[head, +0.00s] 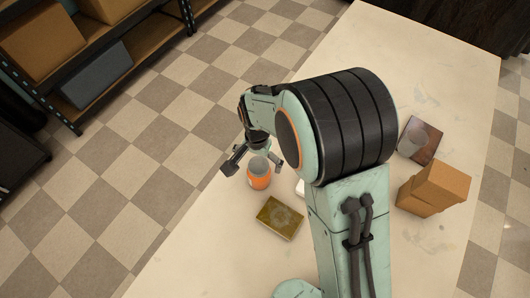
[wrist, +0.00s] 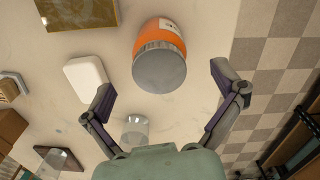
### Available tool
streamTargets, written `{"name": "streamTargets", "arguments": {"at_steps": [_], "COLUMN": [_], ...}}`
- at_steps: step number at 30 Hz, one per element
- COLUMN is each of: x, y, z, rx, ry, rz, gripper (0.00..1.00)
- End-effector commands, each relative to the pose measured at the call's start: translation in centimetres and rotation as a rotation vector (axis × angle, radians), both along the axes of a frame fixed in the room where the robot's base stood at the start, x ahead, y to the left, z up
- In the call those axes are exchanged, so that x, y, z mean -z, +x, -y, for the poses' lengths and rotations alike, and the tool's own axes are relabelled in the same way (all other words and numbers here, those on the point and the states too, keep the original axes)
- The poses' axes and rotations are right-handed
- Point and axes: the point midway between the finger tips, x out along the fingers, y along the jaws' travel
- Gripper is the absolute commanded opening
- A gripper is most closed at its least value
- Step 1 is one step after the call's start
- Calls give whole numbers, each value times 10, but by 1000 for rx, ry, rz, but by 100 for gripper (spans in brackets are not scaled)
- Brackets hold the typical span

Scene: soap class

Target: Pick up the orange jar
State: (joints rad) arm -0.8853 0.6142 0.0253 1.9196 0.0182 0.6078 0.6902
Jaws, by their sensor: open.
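The orange jar (head: 259,178) stands on the pale table near its left edge in the head view. It has an orange body and a grey lid. In the wrist view the orange jar (wrist: 163,52) is at top centre, lid toward me. My gripper (head: 252,162) is open and empty, just above and beside the jar in the head view. In the wrist view my gripper (wrist: 160,80) has its two fingers spread wide, one to each side below the jar, and neither finger touches it.
A dark yellow-green block (head: 279,217) lies near the jar. A white soap-like block (wrist: 86,78) and a clear glass (wrist: 135,131) are close to the left finger in the wrist view. Cardboard boxes (head: 433,187) stand at right. The table's left edge is near the jar.

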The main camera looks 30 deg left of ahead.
Motion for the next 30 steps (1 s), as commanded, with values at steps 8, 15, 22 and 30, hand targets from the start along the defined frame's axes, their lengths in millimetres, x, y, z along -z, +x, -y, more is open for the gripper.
{"name": "streamTargets", "arguments": {"at_steps": [8, 15, 22, 30], "x": [37, 41, 41, 41], "y": [0, 0, 0, 0], "z": [1, 1, 1, 1], "rx": [1, 1, 1, 1], "ry": [-1, 1, 1, 1], "rz": [-2, 0, 0, -1], "gripper": [94, 94, 44, 22]}}
